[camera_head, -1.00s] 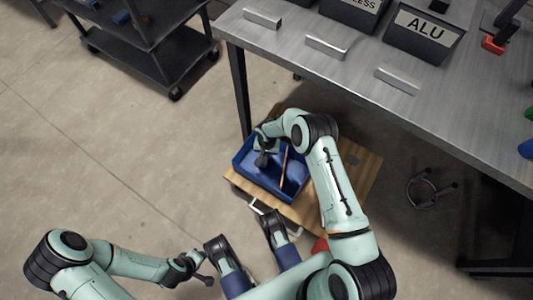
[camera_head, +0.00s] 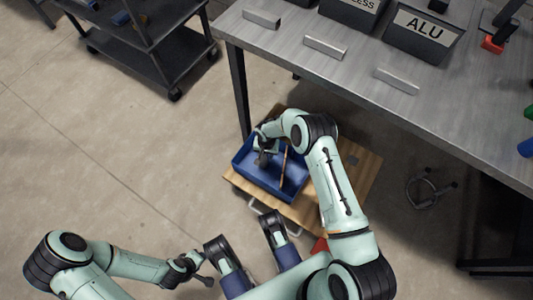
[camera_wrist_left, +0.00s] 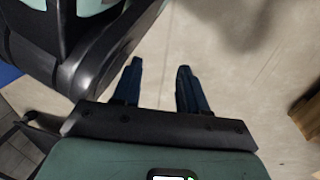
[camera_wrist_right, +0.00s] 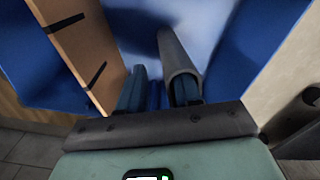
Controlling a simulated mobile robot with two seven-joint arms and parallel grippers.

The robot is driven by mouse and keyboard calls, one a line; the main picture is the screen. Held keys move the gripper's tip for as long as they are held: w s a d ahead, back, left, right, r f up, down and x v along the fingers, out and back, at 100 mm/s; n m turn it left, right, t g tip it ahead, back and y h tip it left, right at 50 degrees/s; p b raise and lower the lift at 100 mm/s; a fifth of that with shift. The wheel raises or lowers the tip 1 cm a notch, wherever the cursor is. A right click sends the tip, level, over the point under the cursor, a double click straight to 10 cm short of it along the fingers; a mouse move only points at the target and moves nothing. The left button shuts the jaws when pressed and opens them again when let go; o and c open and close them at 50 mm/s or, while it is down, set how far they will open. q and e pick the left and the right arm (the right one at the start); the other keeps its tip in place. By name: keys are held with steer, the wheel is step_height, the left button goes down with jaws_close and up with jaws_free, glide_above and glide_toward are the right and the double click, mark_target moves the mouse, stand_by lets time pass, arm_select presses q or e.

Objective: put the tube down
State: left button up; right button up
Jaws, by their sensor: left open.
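The tube (camera_wrist_right: 178,52) is grey and hollow, and shows in the right wrist view among blue walls. Its near end overlaps the right-hand finger, and a gap shows between it and the left-hand finger. My right gripper (camera_wrist_right: 158,88) has its fingers apart. In the head view my right gripper (camera_head: 262,158) is low over the blue bin (camera_head: 262,186), and the tube cannot be made out there. My left gripper (camera_wrist_left: 160,72) is open and empty over bare floor, far from the bin.
The bin stands on a wooden-topped cart (camera_head: 352,190) beside a steel table (camera_head: 290,52). A brown divider (camera_wrist_right: 85,40) rises near my right fingers. A black shelf cart (camera_head: 140,55) is at upper left. Open floor (camera_head: 110,150) lies left of the bin.

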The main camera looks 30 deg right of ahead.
step_height(320, 180, up, 12)
steer(key=p, duration=0.3)
arm_select(q)
steer(key=w+d+r+t, duration=0.1)
steer(key=w+r+t, duration=0.1)
steer(key=w+r, duration=0.3)
steer(key=shift+w+r, duration=0.2)
steer(key=shift+r, duration=0.1)
arm_select(e)
steer(key=s+a+f+n+t+y, duration=0.1)
steer(key=s+a+f, duration=0.1)
steer(key=s, duration=0.8)
steer(key=s+a+f+n+t+y, duration=0.1)
steer(key=s+a+f+t, duration=0.1)
steer(key=s, duration=0.9)
steer(key=shift+s+f, duration=0.2)
steer(key=shift+s, duration=0.05)
arm_select(q)
steer(key=shift+d, duration=0.1)
arm_select(e)
steer(key=shift+a, duration=0.15)
